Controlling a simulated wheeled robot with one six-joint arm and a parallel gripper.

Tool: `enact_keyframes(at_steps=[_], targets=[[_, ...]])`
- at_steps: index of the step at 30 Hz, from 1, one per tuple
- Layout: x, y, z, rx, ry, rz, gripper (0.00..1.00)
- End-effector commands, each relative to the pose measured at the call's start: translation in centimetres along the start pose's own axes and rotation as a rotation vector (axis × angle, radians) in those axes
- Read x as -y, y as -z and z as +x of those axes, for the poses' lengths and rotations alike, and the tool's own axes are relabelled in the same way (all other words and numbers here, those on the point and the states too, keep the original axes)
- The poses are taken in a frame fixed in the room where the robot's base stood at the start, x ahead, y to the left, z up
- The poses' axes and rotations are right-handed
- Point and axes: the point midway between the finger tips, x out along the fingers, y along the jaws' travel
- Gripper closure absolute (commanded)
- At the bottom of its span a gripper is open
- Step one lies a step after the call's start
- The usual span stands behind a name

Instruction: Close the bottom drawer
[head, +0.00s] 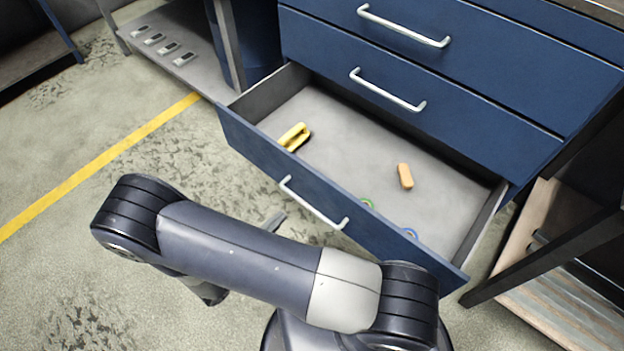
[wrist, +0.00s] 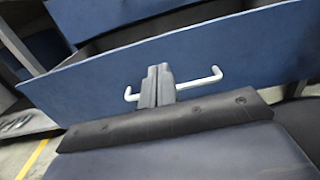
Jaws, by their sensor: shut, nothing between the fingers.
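The bottom drawer (head: 254,149) of the blue cabinet is pulled far out, and its inside shows from above. Its silver bar handle (head: 312,206) is on the front panel. In the wrist view the blue drawer front (wrist: 235,55) fills the middle, with the handle (wrist: 202,83) crossing behind my fingers. My gripper (wrist: 156,72) is shut and empty, in front of the handle's middle. In the head view only a small part of my gripper (head: 274,221) shows past my arm, in front of the drawer. I cannot tell whether the fingertips touch the drawer front.
The drawer holds a yellow object (head: 294,137), an orange block (head: 405,176), a green ring (head: 367,203) and a blue ring (head: 410,233). The drawers above are shut. A shelf unit with small metal parts (head: 169,48) stands at left, a wooden low shelf (head: 560,262) at right. The floor at left is clear.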

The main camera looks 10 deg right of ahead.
Motion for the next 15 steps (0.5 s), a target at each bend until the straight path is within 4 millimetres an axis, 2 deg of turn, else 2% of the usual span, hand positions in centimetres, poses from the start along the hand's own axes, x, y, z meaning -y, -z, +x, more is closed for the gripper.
enact_keyframes(at_steps=[15], targets=[[0.2,0.1,8.5,-0.003,0.009,0.003,1.00]])
